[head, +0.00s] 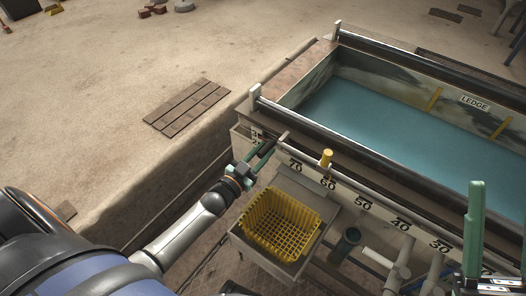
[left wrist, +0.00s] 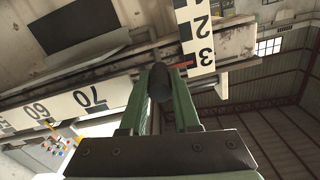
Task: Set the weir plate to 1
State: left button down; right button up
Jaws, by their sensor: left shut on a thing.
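My left gripper (head: 265,150) is at the near left corner of the tank. In the left wrist view its green fingers (left wrist: 167,82) are shut on a dark rounded handle (left wrist: 160,84). Beside the handle is a white scale (left wrist: 195,30) with 1, 2 and 3, upside down in that view. A small red mark (left wrist: 183,66) lies at the scale's edge near the 3. In the head view the scale (head: 256,136) is small and partly hidden by the gripper. I cannot clearly tell the weir plate from its surroundings. My right gripper (head: 499,215) is open at the right edge.
The tank (head: 400,110) holds blue-green water and has a LEDGE label (head: 475,103). A rail with a yellow knob (head: 327,157) runs above a numbered strip (head: 364,203). A yellow basket (head: 280,225) stands below. A wooden grate (head: 187,105) lies on the open floor.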

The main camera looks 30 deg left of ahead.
dwell(0.8)
pick_arm(q)
notch_tip(320, 180, down, 8)
jog(key=b, duration=0.5)
jog(key=shift+f+b, duration=0.15)
jog(key=shift+b, duration=0.25)
pick_arm(e)
notch_tip(320, 180, down, 6)
jog(key=m, duration=0.1)
jog(key=shift+a, duration=0.3)
pick_arm(q)
jog(key=shift+s+f, duration=0.1)
jog(key=c, duration=0.9)
grip_release()
pick_arm(e)
jog(key=shift+w, duration=0.1)
